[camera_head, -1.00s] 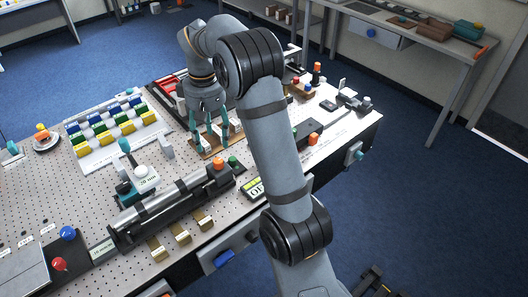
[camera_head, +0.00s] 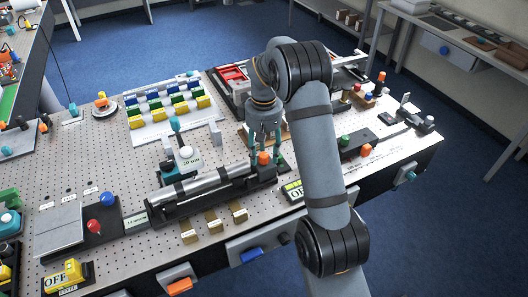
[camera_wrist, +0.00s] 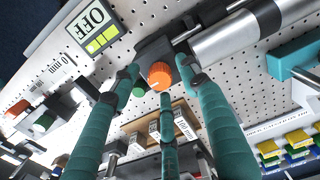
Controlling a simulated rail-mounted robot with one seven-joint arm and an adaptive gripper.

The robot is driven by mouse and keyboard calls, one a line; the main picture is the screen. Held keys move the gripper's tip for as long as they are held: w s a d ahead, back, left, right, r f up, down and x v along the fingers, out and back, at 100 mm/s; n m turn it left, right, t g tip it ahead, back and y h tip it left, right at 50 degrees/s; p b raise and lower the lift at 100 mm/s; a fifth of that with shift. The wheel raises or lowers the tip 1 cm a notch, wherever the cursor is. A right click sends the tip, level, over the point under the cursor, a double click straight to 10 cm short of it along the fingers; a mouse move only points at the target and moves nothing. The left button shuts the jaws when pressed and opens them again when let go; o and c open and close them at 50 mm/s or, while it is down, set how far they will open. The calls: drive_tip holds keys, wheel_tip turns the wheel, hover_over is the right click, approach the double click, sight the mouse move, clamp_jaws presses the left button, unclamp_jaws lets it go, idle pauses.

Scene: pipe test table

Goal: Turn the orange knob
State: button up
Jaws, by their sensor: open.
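An orange knob (camera_head: 264,158) sits on the black block at the right end of the silver pipe (camera_head: 200,185). In the wrist view the orange knob (camera_wrist: 160,75) shows near the centre, with a white mark on its face. My gripper (camera_head: 265,140) points down over this end of the pipe. In the wrist view its teal fingers (camera_wrist: 160,80) are spread around the orange knob, open and empty. I cannot tell whether any finger touches the knob.
A display reading OFF (camera_wrist: 90,27) stands near the block. Another orange knob (camera_head: 366,150) is on a black unit to the right. A teal-topped gauge (camera_head: 176,150) stands behind the pipe. Small brass blocks (camera_head: 213,221) lie in front.

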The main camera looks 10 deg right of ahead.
drive_tip(key=shift+f, duration=0.1)
drive_tip(key=shift+c, duration=1.1)
clamp_jaws()
drive_tip(key=shift+f+m+b, duration=0.1)
drive_tip(key=shift+m+b, duration=0.2)
drive_tip(key=shift+m, duration=0.1)
drive_tip(key=m+b, duration=0.2)
drive_tip(key=m, duration=0.2)
drive_tip(key=shift+m, duration=0.3)
drive_tip(key=m+b, duration=0.3)
drive_tip(key=m, duration=0.3)
drive_tip(key=shift+m, duration=0.3)
